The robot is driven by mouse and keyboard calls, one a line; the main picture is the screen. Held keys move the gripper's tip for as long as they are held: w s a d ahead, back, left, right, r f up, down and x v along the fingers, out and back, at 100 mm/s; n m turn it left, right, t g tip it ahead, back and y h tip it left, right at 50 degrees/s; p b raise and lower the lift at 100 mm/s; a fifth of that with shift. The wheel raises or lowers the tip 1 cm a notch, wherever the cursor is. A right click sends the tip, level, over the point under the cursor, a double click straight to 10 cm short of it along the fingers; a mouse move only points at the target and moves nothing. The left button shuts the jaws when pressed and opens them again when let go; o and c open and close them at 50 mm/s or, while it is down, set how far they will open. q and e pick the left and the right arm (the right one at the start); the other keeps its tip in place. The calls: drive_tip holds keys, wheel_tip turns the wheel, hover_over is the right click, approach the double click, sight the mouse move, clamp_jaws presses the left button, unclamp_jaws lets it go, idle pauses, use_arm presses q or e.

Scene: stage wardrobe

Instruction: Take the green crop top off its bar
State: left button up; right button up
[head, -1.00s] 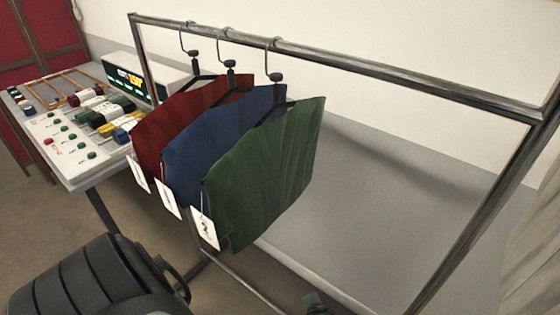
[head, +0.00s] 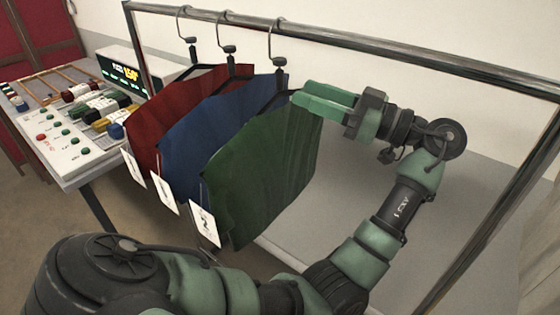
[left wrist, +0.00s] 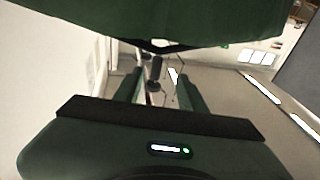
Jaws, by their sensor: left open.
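The green crop top (head: 262,180) hangs from a dark hanger (head: 278,62) on the metal bar (head: 350,38), front-most of three tops, with a white tag (head: 204,224). My left gripper (head: 300,98) points left at its upper right corner, below the bar, fingers apart. In the left wrist view green cloth (left wrist: 160,22) spans the top, and a dark hanger neck (left wrist: 155,72) shows between the two fingers (left wrist: 160,88). I cannot tell whether the fingers touch the cloth or hanger. Nothing is seen gripped. My right gripper is out of view.
A blue top (head: 213,130) and a red top (head: 170,115) hang close to the left of the green one. A control desk (head: 65,145) with buttons stands at the left. The rack's right post (head: 490,215) stands beyond my arm. The bar right of the hangers is clear.

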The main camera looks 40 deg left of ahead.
sight(283, 84)
use_arm(q)
drive_tip(key=p+x, duration=0.1)
drive_tip(key=x, duration=0.1)
drive_tip(key=p+x, duration=0.1)
drive_tip(key=x, duration=0.1)
drive_tip(key=p+x, duration=0.1)
drive_tip(key=x, duration=0.1)
drive_tip(key=shift+w+a, duration=0.15)
drive_tip(key=shift+a, duration=0.35)
drive_tip(key=shift+a+f, duration=0.15)
drive_tip(key=shift+a, duration=0.15)
drive_tip(key=shift+d, duration=0.1)
clamp_jaws()
idle(0.6)
